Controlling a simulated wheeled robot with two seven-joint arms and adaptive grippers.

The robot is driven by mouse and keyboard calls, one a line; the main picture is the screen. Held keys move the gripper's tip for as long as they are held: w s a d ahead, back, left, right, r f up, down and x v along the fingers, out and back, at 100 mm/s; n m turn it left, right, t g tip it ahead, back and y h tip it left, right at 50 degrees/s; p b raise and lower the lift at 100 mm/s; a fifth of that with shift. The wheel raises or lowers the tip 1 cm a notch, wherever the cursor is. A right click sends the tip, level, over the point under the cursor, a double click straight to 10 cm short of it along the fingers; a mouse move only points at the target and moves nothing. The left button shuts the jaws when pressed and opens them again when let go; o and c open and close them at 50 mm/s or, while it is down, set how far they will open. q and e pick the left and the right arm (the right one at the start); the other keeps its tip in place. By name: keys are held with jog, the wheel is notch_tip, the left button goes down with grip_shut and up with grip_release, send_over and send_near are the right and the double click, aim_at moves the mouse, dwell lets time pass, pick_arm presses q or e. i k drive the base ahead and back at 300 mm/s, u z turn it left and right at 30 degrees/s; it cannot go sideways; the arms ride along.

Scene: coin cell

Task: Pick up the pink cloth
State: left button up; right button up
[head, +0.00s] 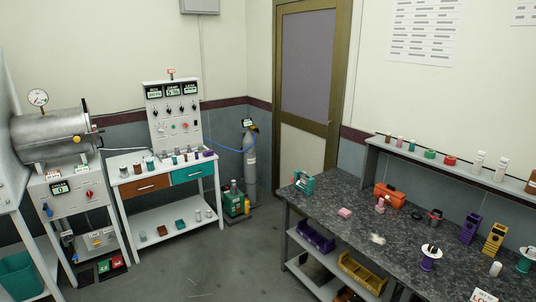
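A small pink folded thing, which looks like the pink cloth (345,212), lies on the dark speckled workbench (405,241) near its left front edge. Another small pink item (380,205) stands farther right, in front of an orange toolbox (389,195); it looks more like a bottle. A crumpled whitish thing (378,239) lies nearer the front of the bench. Neither of my grippers is in view.
A teal device (303,182) stands at the bench's left end. Purple and yellow racks (493,239) and spools (430,257) stand at right. A raised shelf (460,170) runs behind. The floor (215,265) left of the bench is clear.

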aim_at(344, 212)
jog(key=z, duration=0.2)
jog(key=i, duration=1.95)
jog(key=z, duration=0.55)
